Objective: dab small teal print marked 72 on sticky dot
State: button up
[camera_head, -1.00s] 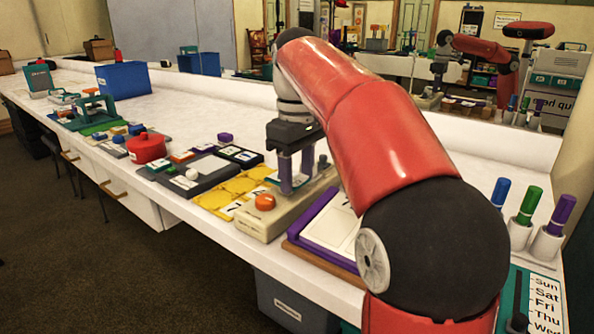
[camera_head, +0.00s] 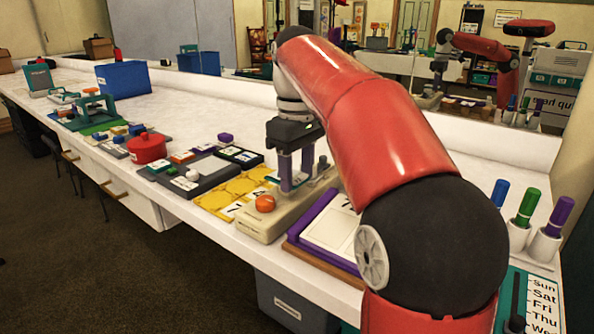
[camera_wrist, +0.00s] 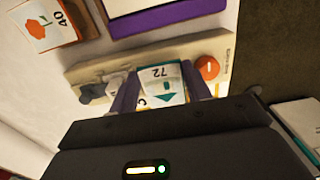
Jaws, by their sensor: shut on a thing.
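My gripper (camera_wrist: 162,92) is shut on a small white print (camera_wrist: 157,73) marked 72 with a teal picture. The print sits between my two purple fingers in the wrist view. My gripper also shows in the head view (camera_head: 296,185), over a long beige device (camera_head: 262,227) with an orange knob (camera_head: 265,203). The beige device lies behind the print in the wrist view (camera_wrist: 88,68). I cannot make out the sticky dot; the print and fingers cover part of the device. Whether the print touches the device, I cannot tell.
A purple-edged tray (camera_head: 312,222) stands close on the right of the device. Yellow tiles (camera_head: 215,200) and a dark grey tray (camera_head: 212,176) lie to its left. A red pot (camera_head: 147,149) is farther left. White table is clear toward the back.

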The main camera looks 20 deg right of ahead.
notch_tip(320, 180, up, 3)
jog(key=shift+f+p, duration=0.15)
jog(key=shift+p, duration=0.55)
jog(key=shift+r, duration=1.3)
